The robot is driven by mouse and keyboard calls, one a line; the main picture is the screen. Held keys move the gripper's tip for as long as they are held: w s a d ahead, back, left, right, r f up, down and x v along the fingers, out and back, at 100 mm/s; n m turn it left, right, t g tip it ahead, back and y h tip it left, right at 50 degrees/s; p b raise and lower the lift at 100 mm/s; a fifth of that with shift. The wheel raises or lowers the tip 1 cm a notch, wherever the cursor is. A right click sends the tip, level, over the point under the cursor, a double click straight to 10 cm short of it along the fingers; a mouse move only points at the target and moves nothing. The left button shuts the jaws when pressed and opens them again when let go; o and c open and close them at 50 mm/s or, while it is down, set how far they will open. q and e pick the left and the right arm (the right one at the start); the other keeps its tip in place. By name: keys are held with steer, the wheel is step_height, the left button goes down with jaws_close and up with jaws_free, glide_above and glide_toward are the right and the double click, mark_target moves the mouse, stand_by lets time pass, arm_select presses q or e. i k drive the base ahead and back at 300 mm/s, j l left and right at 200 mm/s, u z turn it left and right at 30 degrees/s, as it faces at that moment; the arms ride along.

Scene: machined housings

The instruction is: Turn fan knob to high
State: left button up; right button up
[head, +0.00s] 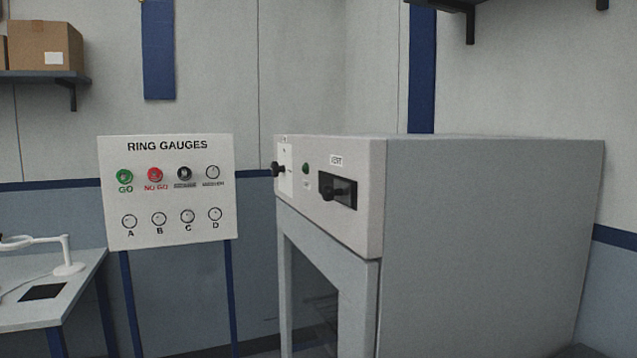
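A grey cabinet (480,230) stands at the right, with a pale control panel along its upper front. A black knob (278,169) sticks out at the panel's left end, by a white plate (287,172) whose markings are too small to read. I cannot tell which setting the knob points to. To its right are a small green button or lamp (305,168) and a black handle or knob (331,193) in a dark slot under the label "VENT" (336,160). Neither of my grippers is in the head view.
A "RING GAUGES" board (168,240) on blue legs stands left of the cabinet. A table (80,285) with a white lamp (66,255) is at the far left. Shelves hang above at left (40,76) and upper right (475,4); the left one holds a cardboard box (46,45).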

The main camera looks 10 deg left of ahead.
mark_target(276, 169)
steer(key=i+j+z, duration=0.15)
steer(key=j+z, duration=0.2)
steer(key=j, duration=0.2)
steer(key=j+z, duration=0.4)
steer(key=j, duration=0.2)
steer(key=j+z, duration=0.35)
steer(key=j, duration=0.3)
steer(key=i, duration=0.05)
